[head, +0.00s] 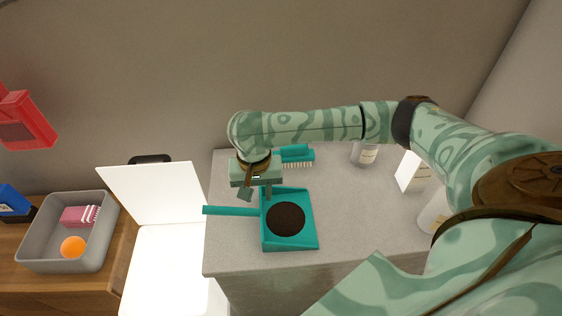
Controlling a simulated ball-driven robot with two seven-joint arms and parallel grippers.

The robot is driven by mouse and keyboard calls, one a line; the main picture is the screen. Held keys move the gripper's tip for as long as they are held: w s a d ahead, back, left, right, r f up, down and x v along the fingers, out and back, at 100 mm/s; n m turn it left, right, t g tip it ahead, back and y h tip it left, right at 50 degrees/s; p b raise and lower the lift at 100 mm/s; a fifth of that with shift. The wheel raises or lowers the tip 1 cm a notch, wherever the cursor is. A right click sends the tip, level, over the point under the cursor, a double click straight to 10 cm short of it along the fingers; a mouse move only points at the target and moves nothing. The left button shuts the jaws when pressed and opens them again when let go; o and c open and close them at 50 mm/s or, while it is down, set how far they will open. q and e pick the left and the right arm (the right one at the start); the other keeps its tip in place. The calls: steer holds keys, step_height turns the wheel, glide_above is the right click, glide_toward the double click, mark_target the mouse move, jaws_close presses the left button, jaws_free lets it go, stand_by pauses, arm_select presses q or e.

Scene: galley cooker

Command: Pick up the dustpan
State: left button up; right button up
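The teal dustpan (309,239) lies on the grey counter, its handle (232,211) pointing left. A round dark brown patch (286,219) sits in its pan. My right gripper (257,195) is just above the joint of handle and pan, pointing down. Its fingers look apart, with nothing visibly held; whether they touch the dustpan I cannot tell. A teal brush (297,156) lies behind the dustpan, partly hidden by my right arm. My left gripper is not in view.
White bottles (365,154) and a white box (411,171) stand at the right on the counter (347,215). At the left, a bright white open-lidded box (155,195) adjoins the counter. A grey bin (66,265) holds an orange ball (73,247) and a pink brush (79,216).

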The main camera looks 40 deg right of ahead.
mark_target(260, 199)
steer(key=f+b, duration=0.1)
steer(key=f, duration=0.1)
steer(key=f+b, duration=0.1)
steer(key=f, duration=0.1)
steer(key=shift+s+d+f, duration=0.1)
steer(key=shift+d+f, duration=0.1)
steer(key=shift+r, duration=0.2)
jaws_close()
